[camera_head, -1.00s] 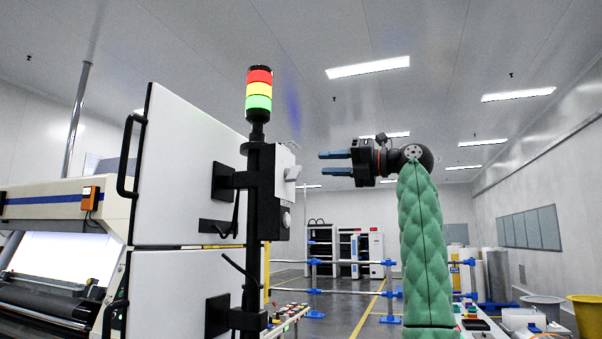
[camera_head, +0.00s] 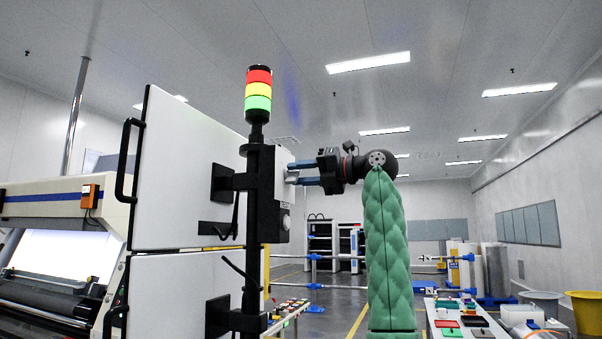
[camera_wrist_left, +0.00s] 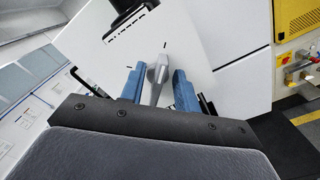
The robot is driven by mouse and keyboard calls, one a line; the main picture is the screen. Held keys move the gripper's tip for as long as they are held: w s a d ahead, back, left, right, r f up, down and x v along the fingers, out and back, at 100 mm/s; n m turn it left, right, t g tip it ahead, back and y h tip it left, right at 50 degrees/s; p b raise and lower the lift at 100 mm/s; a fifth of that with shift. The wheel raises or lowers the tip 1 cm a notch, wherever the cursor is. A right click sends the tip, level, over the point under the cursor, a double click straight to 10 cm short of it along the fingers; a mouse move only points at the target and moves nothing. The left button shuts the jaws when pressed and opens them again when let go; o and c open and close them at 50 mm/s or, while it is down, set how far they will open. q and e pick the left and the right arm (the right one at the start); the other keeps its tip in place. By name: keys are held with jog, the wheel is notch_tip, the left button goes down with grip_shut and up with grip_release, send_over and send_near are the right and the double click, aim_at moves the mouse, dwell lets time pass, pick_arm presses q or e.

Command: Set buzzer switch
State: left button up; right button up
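The buzzer switch is a grey lever (camera_wrist_left: 157,78) on a white box (camera_wrist_left: 118,46), with black tick marks printed around it. My left gripper (camera_head: 291,173) reaches the box from the right. In the left wrist view my left gripper (camera_wrist_left: 158,88) has one blue finger on each side of the lever. The fingers are open; the lever is nearer the left finger, and contact is unclear. My right gripper is out of view.
The light tower (camera_head: 258,92) shows red, yellow and green on the black post (camera_head: 258,200). A white cabinet (camera_head: 185,165) with black handles stands left of it. A table of coloured parts (camera_head: 462,325) is at lower right. Air right of the box is clear around my arm.

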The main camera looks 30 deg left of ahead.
pick_arm(q)
grip_shut()
